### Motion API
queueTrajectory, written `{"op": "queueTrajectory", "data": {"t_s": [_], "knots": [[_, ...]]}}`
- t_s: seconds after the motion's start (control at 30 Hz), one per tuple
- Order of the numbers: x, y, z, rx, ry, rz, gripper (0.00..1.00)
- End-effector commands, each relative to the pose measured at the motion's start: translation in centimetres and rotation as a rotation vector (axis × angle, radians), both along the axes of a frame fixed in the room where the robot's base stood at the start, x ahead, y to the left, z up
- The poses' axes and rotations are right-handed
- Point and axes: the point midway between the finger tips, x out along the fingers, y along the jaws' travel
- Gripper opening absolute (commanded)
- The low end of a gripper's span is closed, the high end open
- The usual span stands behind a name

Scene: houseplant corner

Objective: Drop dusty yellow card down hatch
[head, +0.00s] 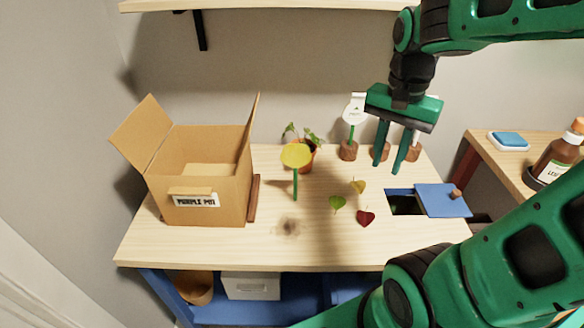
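The yellow card (296,156) is a rounded yellow head on a green stalk. It shows upright at the middle of the table, in front of a potted plant; I cannot tell what holds its foot, nor see dust on it. The hatch (404,204) is a dark square opening at the table's right front. Its blue lid (436,200) with a wooden knob lies to the right, leaving the opening uncovered. My gripper (390,168) is open and empty, fingers pointing down, above the table's back right, to the right of the card.
A cardboard box (208,180) with raised flaps stands at left. A plant pot (307,160) is behind the card. Loose leaves, including a red one (366,218), lie between card and hatch. Cork-based holders (348,151) line the back. A brown bottle (560,158) stands on the right side table.

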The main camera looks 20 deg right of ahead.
Motion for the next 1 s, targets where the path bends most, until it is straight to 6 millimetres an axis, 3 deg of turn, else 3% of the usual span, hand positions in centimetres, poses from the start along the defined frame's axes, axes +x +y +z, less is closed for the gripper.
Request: {"op": "queueTrajectory", "data": {"t_s": [0.3, 0.6, 0.8, 1.0], "knots": [[7.5, 4.9, 2.1, -0.005, -0.01, -0.386, 0.25], [13.0, 11.0, 3.3, 0.005, -0.013, -0.735, 0.25], [14.9, 13.7, 3.7, 0.013, -0.012, -0.879, 0.25], [15.3, 14.5, 2.8, 0.013, -0.008, -0.926, 0.25]]}}
